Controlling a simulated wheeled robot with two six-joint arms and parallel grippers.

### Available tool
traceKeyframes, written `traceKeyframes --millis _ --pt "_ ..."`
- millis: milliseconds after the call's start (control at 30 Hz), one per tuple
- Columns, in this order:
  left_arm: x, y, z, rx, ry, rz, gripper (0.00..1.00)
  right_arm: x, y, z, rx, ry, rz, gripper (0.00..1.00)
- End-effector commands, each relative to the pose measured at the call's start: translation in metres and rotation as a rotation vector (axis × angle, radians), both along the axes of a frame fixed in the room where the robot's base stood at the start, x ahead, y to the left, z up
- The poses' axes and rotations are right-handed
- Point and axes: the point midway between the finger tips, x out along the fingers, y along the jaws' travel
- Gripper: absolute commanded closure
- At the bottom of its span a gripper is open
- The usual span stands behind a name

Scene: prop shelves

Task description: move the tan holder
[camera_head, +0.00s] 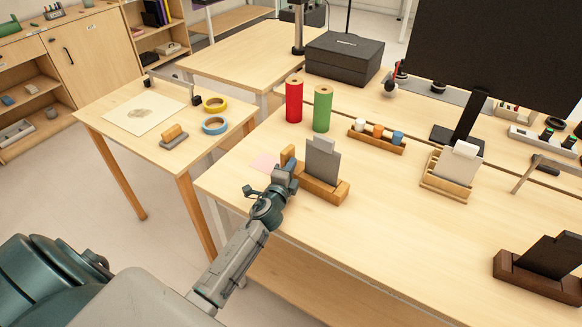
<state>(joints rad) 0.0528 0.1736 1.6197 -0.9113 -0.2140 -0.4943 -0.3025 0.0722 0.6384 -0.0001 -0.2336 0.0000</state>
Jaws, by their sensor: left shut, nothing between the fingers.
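A tan wooden holder (325,190) stands upright on the near table with a grey card (322,160) in its slot. My left gripper (289,170) is at the left side of this holder, shut and empty. Its tip overlaps the holder's left end in the picture; I cannot tell if they touch. A paler wooden holder (444,187) with white cards stands farther right. A dark brown holder (535,281) with a black card is at the lower right. My right gripper is not in view.
Red (294,103) and green (322,108) cylinders stand behind the tan holder. A rack with small jars (376,141) is to their right. A monitor (490,50) stands at the back. The table's front middle is clear.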

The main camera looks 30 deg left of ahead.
Motion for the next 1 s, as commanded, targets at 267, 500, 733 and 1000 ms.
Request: traceKeyframes --millis 267,500,733,1000 --pt "0.004 0.055 -0.003 0.008 0.0 0.001 1.0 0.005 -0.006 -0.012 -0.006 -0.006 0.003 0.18" --pt "0.007 0.114 -0.004 0.008 0.001 0.002 1.0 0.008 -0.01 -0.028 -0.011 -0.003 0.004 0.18" --pt "0.011 0.167 -0.004 0.006 0.001 0.001 1.0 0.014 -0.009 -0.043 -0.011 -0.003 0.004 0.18" --pt "0.012 0.189 0.0 0.0 0.0 0.001 1.0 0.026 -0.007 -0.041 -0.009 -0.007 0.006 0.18"
